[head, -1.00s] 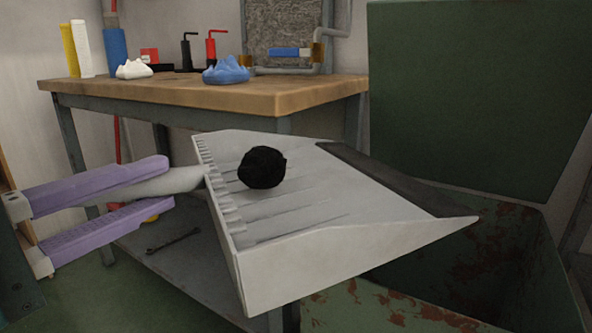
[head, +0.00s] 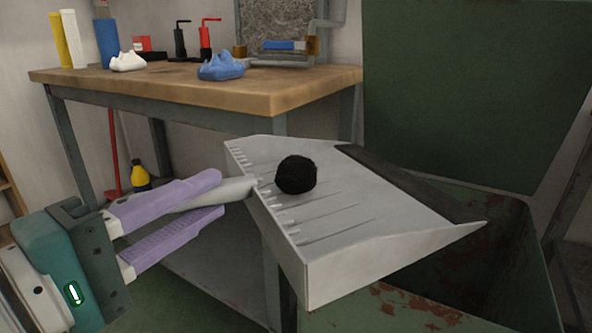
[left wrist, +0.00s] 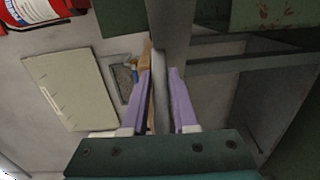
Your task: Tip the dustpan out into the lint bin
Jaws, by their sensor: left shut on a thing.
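My left gripper (head: 218,206) is shut on the handle (head: 213,191) of a light grey dustpan (head: 350,220). A black, fuzzy lint ball (head: 296,174) sits on the pan near its toothed back edge. The pan's front lip points right and lies over the opening of the green, rust-patched lint bin (head: 400,310). The bin's raised green lid (head: 470,90) stands behind. In the left wrist view the purple fingers (left wrist: 165,100) clasp the pale handle (left wrist: 161,90). The pan hides part of the bin's opening. My right gripper is out of sight.
A wooden-topped workbench (head: 200,92) stands behind the pan, holding a blue lump (head: 221,66), a white lump (head: 127,61) and several bottles and tools. A yellow bottle (head: 140,178) stands below. A red extinguisher (left wrist: 40,10) shows in the left wrist view.

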